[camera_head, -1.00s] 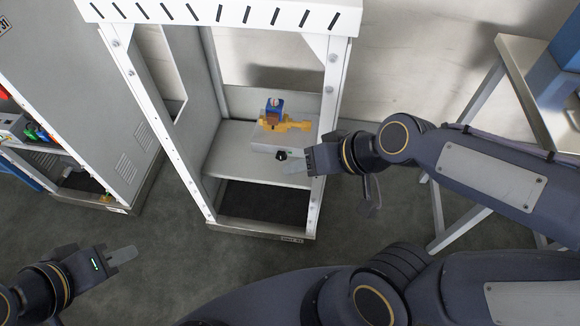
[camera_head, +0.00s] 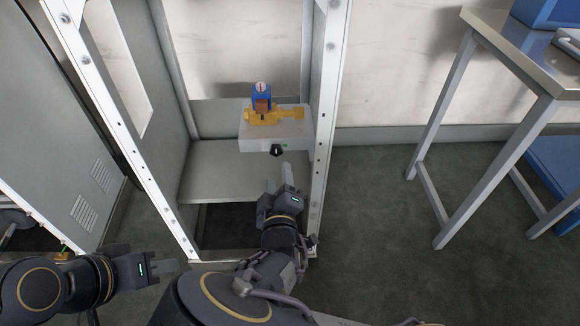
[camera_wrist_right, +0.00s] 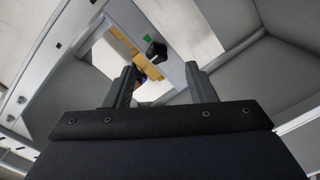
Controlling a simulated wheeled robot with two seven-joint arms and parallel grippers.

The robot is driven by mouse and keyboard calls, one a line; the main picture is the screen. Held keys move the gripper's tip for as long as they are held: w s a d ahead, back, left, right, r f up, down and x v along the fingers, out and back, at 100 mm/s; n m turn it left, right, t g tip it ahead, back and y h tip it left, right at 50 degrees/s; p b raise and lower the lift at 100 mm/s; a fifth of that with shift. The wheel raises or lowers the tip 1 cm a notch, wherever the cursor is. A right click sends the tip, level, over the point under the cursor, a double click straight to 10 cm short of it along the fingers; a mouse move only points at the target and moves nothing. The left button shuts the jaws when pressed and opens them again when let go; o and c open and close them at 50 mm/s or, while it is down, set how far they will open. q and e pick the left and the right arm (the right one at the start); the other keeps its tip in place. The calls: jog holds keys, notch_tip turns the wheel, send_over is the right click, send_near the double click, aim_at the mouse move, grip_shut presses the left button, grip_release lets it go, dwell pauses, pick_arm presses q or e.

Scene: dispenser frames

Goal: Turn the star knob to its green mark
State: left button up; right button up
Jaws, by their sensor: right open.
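The star knob (camera_head: 276,150) is a small black knob on the front of a light grey box (camera_head: 252,146) inside the white frame. A green mark (camera_head: 285,146) sits just right of it. In the right wrist view the knob (camera_wrist_right: 156,50) and the green mark (camera_wrist_right: 146,38) show beyond my fingers. My right gripper (camera_head: 287,172) is open, just below and in front of the knob, apart from it. In the right wrist view its fingers (camera_wrist_right: 166,88) are spread with nothing between them. My left gripper (camera_head: 168,270) is at the lower left, away from the box; its jaw gap is unclear.
A yellow valve body (camera_head: 270,117) with a blue gauge (camera_head: 262,92) sits on the box. White posts (camera_head: 325,120) of the frame stand either side. A metal table (camera_head: 510,50) is at the right. A grey cabinet (camera_head: 60,130) stands at the left.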

aim_at(276, 153)
jog(key=w, duration=0.4)
jog(key=w+b, duration=0.1)
jog(key=w, duration=0.2)
jog(key=shift+w+a+r, duration=0.1)
jog(key=shift+w+r, duration=0.1)
jog(key=shift+w, duration=0.15)
jog(key=c, duration=1)
jog(key=shift+o, duration=0.2)
